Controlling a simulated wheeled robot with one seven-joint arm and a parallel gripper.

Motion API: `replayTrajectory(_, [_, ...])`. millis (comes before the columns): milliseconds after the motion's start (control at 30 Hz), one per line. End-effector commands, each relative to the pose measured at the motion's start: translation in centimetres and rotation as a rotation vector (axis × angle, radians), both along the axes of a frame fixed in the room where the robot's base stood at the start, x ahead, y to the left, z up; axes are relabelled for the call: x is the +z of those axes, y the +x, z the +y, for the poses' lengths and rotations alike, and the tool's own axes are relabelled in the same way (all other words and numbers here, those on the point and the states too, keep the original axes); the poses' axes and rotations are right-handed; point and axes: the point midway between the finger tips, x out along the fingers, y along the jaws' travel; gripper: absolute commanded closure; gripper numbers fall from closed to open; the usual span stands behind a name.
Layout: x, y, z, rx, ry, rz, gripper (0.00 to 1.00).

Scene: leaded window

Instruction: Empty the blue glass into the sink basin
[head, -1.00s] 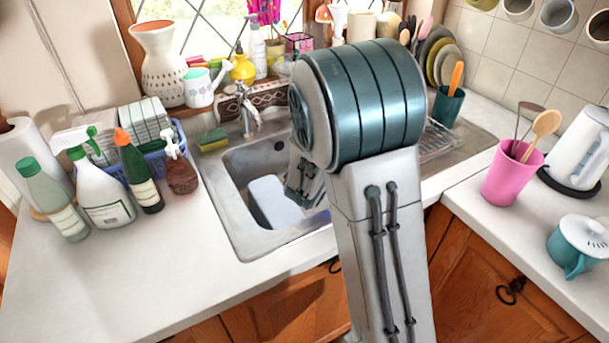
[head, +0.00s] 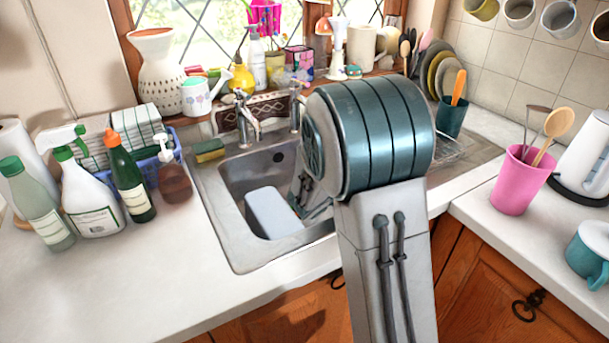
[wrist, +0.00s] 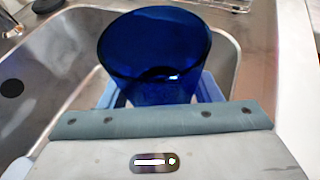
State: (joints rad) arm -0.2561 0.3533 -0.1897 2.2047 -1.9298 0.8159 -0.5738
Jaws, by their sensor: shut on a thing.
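The blue glass (wrist: 152,58) is in the wrist view, gripped between the pale blue fingers of my gripper (wrist: 157,92). I see its wide rim and part of the inside; a small bright glint shows low down in it. I cannot tell how much liquid it holds. In the head view my gripper (head: 314,206) is partly hidden behind my own arm, over the right part of the steel sink basin (head: 236,172). The glass cannot be made out in that view. The basin also shows around the glass in the wrist view (wrist: 68,62).
A pale block-like tub (head: 270,212) lies in the basin. The tap (head: 245,118) rises behind it, with a sponge (head: 209,150) on the left rim. Bottles (head: 92,195) crowd the left counter. A pink utensil cup (head: 520,180) stands right. The front left counter is clear.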

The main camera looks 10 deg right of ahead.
Motion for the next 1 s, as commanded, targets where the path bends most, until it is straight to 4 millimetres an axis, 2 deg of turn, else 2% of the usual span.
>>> replayTrajectory(467, [-0.4, 0.5, 0.8, 0.001, -0.144, 0.114, 0.74])
replayTrajectory(800, [-2.8, 1.1, 1.5, 0.002, -0.269, 0.21, 0.74])
replayTrajectory(1000, [-3.1, 1.6, 2.1, 0.003, -0.363, 0.283, 0.74])
